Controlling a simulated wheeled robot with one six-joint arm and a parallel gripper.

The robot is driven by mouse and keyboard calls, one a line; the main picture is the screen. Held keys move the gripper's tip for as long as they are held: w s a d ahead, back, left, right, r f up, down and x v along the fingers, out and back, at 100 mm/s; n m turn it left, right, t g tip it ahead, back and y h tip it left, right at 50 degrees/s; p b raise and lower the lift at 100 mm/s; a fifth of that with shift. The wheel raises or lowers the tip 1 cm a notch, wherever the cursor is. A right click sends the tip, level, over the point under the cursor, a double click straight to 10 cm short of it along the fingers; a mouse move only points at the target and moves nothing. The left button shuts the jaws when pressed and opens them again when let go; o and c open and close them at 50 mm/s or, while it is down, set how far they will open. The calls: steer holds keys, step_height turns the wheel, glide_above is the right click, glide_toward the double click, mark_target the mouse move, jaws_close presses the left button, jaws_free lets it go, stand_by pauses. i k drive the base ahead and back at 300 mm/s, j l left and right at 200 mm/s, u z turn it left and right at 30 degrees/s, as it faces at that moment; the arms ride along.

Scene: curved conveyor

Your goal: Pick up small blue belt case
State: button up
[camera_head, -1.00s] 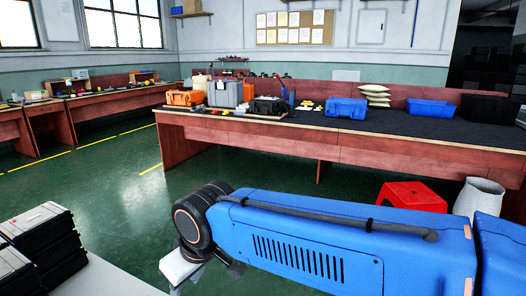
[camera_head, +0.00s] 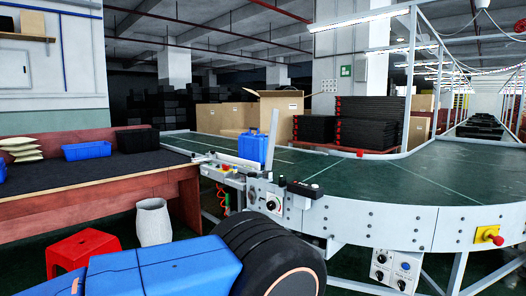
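A small blue case (camera_head: 251,147) stands upright on the green curved conveyor belt (camera_head: 400,185), near the belt's near edge left of the picture's middle. My blue arm fills the bottom left and middle of the picture, in front of and below the conveyor. My gripper is out of view, so its fingers cannot be seen. No part of my arm touches the case.
A workbench (camera_head: 90,182) at left bears a blue bin (camera_head: 87,151) and a black bin (camera_head: 137,140). A red stool (camera_head: 80,252) and white bucket (camera_head: 154,222) stand below. Black stacked trays (camera_head: 370,122) and a cardboard box (camera_head: 282,108) are behind the belt. A red stop button (camera_head: 489,234) is at right.

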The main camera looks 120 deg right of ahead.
mark_target(251, 147)
steer(key=z, duration=3.35)
steer(key=i+l+z, duration=0.2)
steer(key=i+z, duration=0.15)
steer(key=i, duration=0.3)
steer(key=i+z, duration=0.4)
steer(key=i, duration=0.55)
steer(key=u, duration=5.05)
